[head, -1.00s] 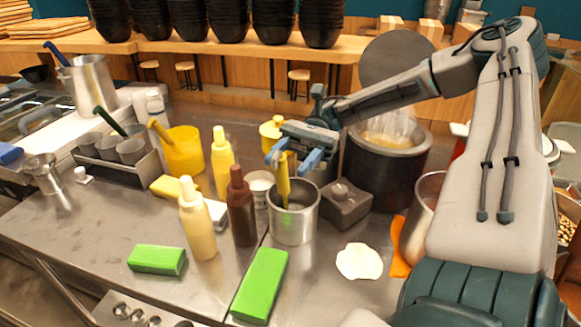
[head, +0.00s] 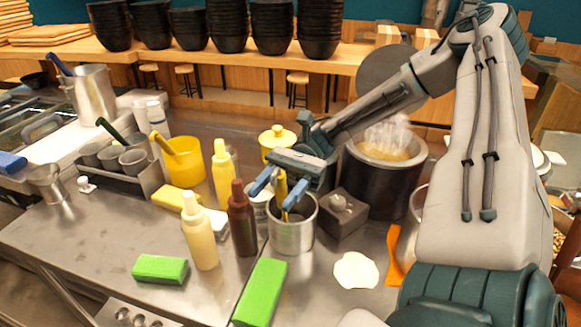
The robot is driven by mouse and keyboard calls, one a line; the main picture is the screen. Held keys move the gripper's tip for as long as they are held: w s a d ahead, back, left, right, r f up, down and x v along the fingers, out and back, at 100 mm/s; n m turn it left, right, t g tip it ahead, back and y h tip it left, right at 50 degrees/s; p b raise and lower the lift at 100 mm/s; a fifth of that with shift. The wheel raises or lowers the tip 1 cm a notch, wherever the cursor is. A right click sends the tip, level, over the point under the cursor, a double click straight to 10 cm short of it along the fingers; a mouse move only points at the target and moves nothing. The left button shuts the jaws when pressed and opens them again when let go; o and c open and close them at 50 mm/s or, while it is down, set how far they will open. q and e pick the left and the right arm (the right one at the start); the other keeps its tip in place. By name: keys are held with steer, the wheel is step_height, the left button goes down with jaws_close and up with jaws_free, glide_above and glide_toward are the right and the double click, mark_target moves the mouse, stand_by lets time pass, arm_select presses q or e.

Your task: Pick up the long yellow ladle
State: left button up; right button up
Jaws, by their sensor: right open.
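The long yellow ladle (head: 282,186) stands in a steel pot (head: 292,236), its yellow handle rising above the rim. The lower part of the ladle is hidden inside the pot. My right gripper (head: 279,189) is open above the pot. Its two blue fingers lie on either side of the upper handle, and a gap seems to show between them and the handle. I cannot tell whether either finger touches it. My left gripper is not in view.
A brown bottle (head: 241,220) and cream bottle (head: 199,234) stand left of the pot. A grey box (head: 341,213) and dark steaming pot (head: 383,180) are to its right. A yellow pot (head: 184,163) holds another yellow handle. Green blocks (head: 260,292) lie in front.

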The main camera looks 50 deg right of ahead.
jaws_close()
steer(key=shift+r, duration=0.1)
